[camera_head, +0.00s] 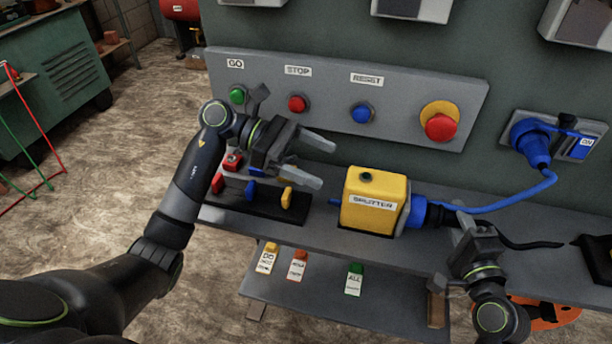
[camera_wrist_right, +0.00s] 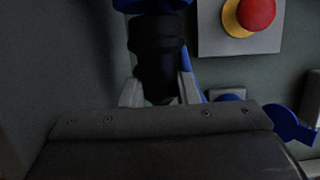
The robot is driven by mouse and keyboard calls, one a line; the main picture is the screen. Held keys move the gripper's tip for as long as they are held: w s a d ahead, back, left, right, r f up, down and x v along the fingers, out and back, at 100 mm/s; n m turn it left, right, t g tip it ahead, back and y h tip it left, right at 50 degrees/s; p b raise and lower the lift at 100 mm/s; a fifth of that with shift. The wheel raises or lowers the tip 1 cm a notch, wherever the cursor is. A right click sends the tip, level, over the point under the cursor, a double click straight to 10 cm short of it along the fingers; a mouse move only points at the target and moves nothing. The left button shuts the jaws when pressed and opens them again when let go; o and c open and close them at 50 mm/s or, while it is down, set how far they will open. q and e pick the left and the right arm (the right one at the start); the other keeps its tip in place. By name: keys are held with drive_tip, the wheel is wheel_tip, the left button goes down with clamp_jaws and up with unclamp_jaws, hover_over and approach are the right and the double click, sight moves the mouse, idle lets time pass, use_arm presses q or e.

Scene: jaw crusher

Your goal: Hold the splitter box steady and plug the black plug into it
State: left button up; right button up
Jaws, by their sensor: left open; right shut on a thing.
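The yellow splitter box (camera_head: 374,200) stands on the grey shelf below the button panel, with a blue socket (camera_head: 415,211) on its right side. My left gripper (camera_head: 326,163) is open and empty, up and to the left of the box, its fingers pointing towards it without touching. My right gripper (camera_head: 452,226) is shut on the black plug (camera_head: 436,214), just right of the blue socket. In the right wrist view the black plug (camera_wrist_right: 157,60) sits between the fingers, its front against or in a blue part (camera_wrist_right: 150,5). I cannot tell how deep it sits.
A blue cable runs from the splitter's side to a blue wall plug (camera_head: 531,141) by a switch marked ON. A black cable (camera_head: 530,244) trails right along the shelf (camera_head: 330,243). A rack with coloured clips (camera_head: 262,199) lies left of the box. Tags hang below.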

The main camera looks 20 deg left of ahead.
sight(360, 204)
use_arm(q)
drive_tip(key=shift+y, duration=0.6)
drive_tip(key=f, duration=0.2)
drive_tip(key=a+f, duration=0.1)
drive_tip(key=f, duration=0.1)
drive_tip(key=shift+s, duration=0.1)
drive_tip(key=shift+a+f+t, duration=0.1)
drive_tip(key=shift+f+t, duration=0.2)
drive_tip(key=shift+f, duration=0.1)
drive_tip(key=shift+d+f, duration=0.2)
drive_tip(key=x, duration=1.1)
drive_tip(key=shift+d+f, duration=0.1)
drive_tip(key=shift+f, duration=0.05)
drive_tip(key=shift+c, duration=0.4)
drive_tip(key=c, duration=1.4)
